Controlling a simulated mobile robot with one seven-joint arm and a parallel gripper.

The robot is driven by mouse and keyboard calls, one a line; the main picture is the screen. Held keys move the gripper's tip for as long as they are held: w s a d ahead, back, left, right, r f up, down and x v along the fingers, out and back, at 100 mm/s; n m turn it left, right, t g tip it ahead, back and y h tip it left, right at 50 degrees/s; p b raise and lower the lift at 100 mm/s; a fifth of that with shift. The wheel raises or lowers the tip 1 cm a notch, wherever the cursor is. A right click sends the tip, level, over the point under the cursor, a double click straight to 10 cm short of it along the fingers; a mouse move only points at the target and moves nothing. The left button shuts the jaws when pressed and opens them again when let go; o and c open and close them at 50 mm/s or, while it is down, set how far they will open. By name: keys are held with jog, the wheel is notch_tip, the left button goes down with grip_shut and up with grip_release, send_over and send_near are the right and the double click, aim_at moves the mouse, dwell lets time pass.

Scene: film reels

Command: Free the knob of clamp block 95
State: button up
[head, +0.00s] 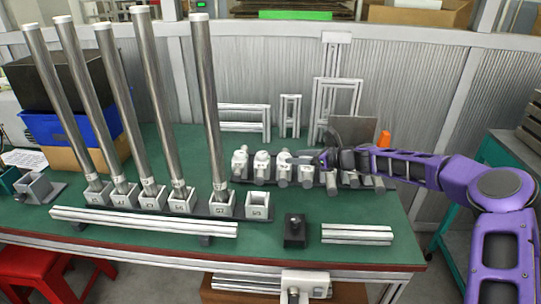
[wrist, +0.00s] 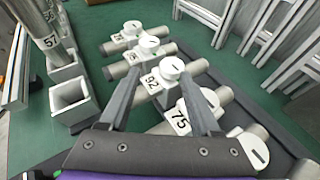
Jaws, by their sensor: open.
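A row of white clamp blocks with round, slotted knobs and grey tubes lies on a dark rail (wrist: 245,112). I cannot read the number 95 on any block. The wrist view shows block 92 (wrist: 151,84), with its knob (wrist: 172,67) between and just beyond my fingertips, and block 75 (wrist: 181,118), partly hidden by the right finger. Two blocks farther back have unclear labels. The nearest block (wrist: 254,146) at lower right shows no readable number. My gripper (wrist: 160,80) is open and empty above the row; it also shows in the head view (head: 338,158), covering some blocks.
Tall metal tubes (head: 208,100) stand in numbered sockets on the left, beside an empty socket (head: 258,204). A black block (head: 294,231) and silver bars (head: 357,234) lie in front. Silver frames (head: 291,115) stand behind. Green table surface is bare between the row and front bars.

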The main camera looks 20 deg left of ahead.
aim_at(263, 154)
jog(key=s+a+m+t, duration=0.1)
jog(key=s+m+t+h, duration=0.1)
jog(key=s, duration=0.1)
jog(key=s+a, duration=0.1)
jog(key=s, duration=0.1)
jog(key=shift+a+r+m+t+h, duration=0.15)
jog(key=shift+a+m+t+h, duration=0.15)
jog(key=shift+a+m+t, duration=0.1)
jog(key=s+d+r+m+t+h, duration=0.1)
jog(key=s+r+m+t+h, duration=0.1)
jog(key=s+r+t, duration=0.3)
jog(key=w+a+f, duration=0.2)
jog(key=w+a, duration=0.1)
jog(key=w+a+f+g+b, duration=0.1)
jog(key=w+a+f, duration=0.2)
jog(key=w, duration=0.1)
jog(key=w+a+f+g, duration=0.1)
jog(key=w+a+f, duration=0.2)
jog(key=a, duration=0.1)
jog(key=shift+w+a, duration=0.1)
jog(key=shift+w, duration=0.25)
jog(key=shift+r, duration=0.1)
grip_shut()
